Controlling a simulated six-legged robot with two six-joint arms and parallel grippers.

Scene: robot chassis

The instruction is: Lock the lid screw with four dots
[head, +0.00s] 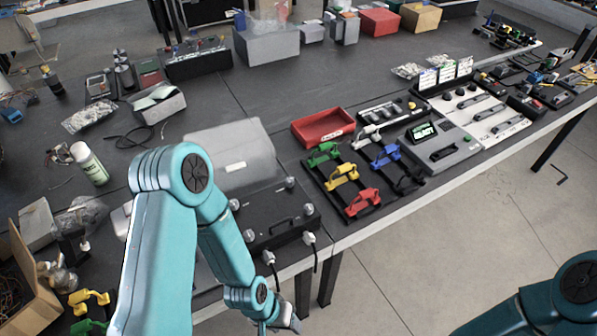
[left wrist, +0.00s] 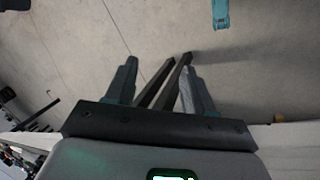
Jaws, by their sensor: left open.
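A black box (head: 275,236) stands at the table's front edge with an upright grey lid (head: 235,155) behind it. Silvery round screws or knobs show on it, one at the right rear (head: 290,183) and one at the right front (head: 308,208). Another is at the left (head: 235,204). The dots on them are too small to read. My left gripper (head: 286,318) is low in front of the table edge, below the box and apart from it. In the left wrist view my left gripper (left wrist: 160,72) is open and empty above the floor. My right gripper is out of view.
To the right are a rack of coloured toy-like pieces (head: 341,178), a red tray (head: 322,127) and a grey control panel (head: 440,148). A white-green bottle (head: 88,163) stands at the left. White plugs with cables hang at the box front (head: 308,238). Table legs stand below.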

